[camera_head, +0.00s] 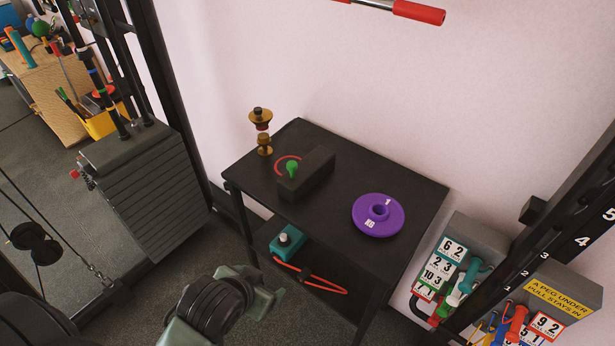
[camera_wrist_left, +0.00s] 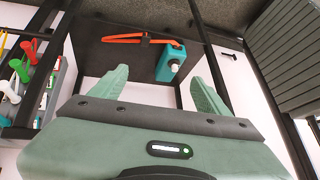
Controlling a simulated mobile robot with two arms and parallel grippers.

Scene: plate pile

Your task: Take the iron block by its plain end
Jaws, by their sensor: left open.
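The iron block (camera_head: 318,172) is a dark oblong lying on the black table (camera_head: 400,176). A green knob (camera_head: 291,169) shows at its near left end; its far right end looks plain. My left gripper (camera_head: 256,285) is below and in front of the table, apart from the block, with open, empty jaws. In the left wrist view my left gripper (camera_wrist_left: 160,76) has its two fingers spread, with the lower shelf (camera_wrist_left: 98,62) beyond them. The block is not seen there. My right gripper is in neither view.
A purple disc (camera_head: 366,221) lies right of the block. A red ring (camera_head: 281,160) and a brass stand (camera_head: 264,143) are to its left. Peg boxes (camera_head: 470,240) stand at right, a weight stack (camera_head: 150,190) at left.

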